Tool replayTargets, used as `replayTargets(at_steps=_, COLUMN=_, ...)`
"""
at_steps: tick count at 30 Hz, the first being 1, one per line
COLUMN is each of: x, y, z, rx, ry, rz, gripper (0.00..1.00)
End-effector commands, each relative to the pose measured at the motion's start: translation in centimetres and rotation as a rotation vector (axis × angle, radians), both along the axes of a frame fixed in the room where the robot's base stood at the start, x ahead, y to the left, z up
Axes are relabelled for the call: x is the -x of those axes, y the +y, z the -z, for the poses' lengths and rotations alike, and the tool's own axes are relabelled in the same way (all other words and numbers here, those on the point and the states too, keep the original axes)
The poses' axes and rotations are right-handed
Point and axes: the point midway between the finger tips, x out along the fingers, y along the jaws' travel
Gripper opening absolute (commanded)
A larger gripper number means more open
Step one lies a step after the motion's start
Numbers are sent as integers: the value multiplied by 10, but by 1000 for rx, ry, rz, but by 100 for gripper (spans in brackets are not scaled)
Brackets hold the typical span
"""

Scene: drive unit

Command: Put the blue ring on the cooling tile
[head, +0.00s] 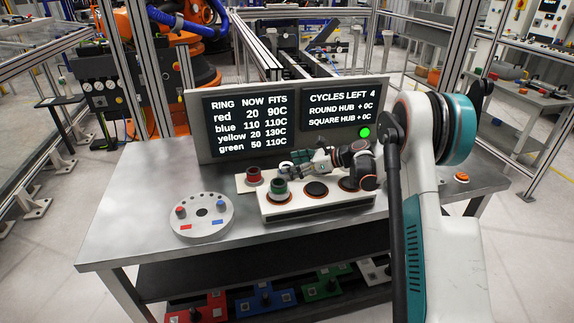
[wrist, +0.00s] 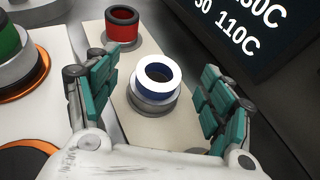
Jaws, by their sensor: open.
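The blue ring (wrist: 155,83), with a bright white top face, sits on a grey round base on a beige plate (wrist: 170,130) in the wrist view. My gripper (wrist: 154,92) is open, with one teal-padded finger on each side of the ring and visible gaps. In the head view my gripper (head: 312,163) reaches left above the rear of the white block, and the blue ring is mostly hidden there. No label marks the cooling tile; I cannot tell whether the beige plate is it. The display (head: 242,124) reads blue now 110, fits 110C.
A red ring (wrist: 122,25) stands on the beige plate beyond the blue one. A green ring (head: 279,187) stands on the white block (head: 318,207) with dark, orange-rimmed pads. A round white fixture (head: 201,222) stands left.

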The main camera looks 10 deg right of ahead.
Motion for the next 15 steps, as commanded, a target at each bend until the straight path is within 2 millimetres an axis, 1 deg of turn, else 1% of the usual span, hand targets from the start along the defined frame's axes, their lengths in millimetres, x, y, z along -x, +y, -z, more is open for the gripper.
replayTargets(at_steps=1, x=6, y=-10, z=-8, rx=-1, ry=1, rz=3, gripper=74)
replayTargets(at_steps=7, x=27, y=-42, z=-23, rx=0, ry=0, rz=3, gripper=74)
replayTargets(at_steps=12, x=40, y=-61, z=-32, rx=-1, ry=1, rz=3, gripper=74)
replayTargets(at_steps=15, x=44, y=-67, z=-34, rx=-1, ry=1, rz=0, gripper=74)
